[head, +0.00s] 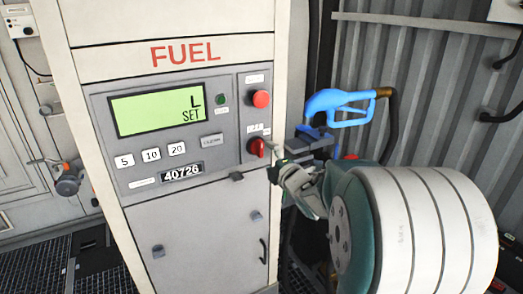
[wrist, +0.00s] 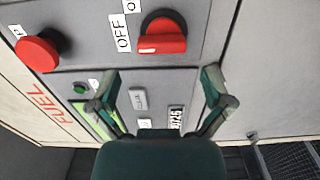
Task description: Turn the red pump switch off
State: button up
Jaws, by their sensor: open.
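The red pump switch (head: 256,147) is a rotary knob low on the right part of the fuel pump's grey panel. In the wrist view the red switch (wrist: 162,36) shows large at the top centre, with an OFF label (wrist: 124,33) to its left and another label partly cut off above. My gripper (head: 275,160) is just right of the switch in the head view. In the wrist view my gripper (wrist: 160,90) has its two green fingers spread, with the switch ahead of them. Nothing is between the fingers, and I see no contact with the switch.
A round red button (head: 261,99) sits above the switch and a small green button (head: 221,99) is left of it. The display (head: 158,108) reads SET. A blue fuel nozzle (head: 342,106) hangs right of the pump, close behind my arm.

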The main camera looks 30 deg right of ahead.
jog(key=s, duration=0.6)
jog(key=shift+s, duration=0.1)
dwell(0.3)
jog(key=s+a+f+m+g, duration=0.2)
jog(key=s+a+m+g, duration=0.4)
jog(key=s, duration=0.5)
jog(key=s+a+f+m+g, duration=0.2)
jog(key=s+a+m+g, duration=0.4)
jog(key=s+a+m, duration=0.5)
jog(key=shift+s+f+m+h, duration=0.3)
jog(key=shift+s+f+m, duration=0.15)
jog(key=shift+m, duration=0.35)
jog(key=shift+r, duration=0.1)
jog(key=shift+c, duration=0.3)
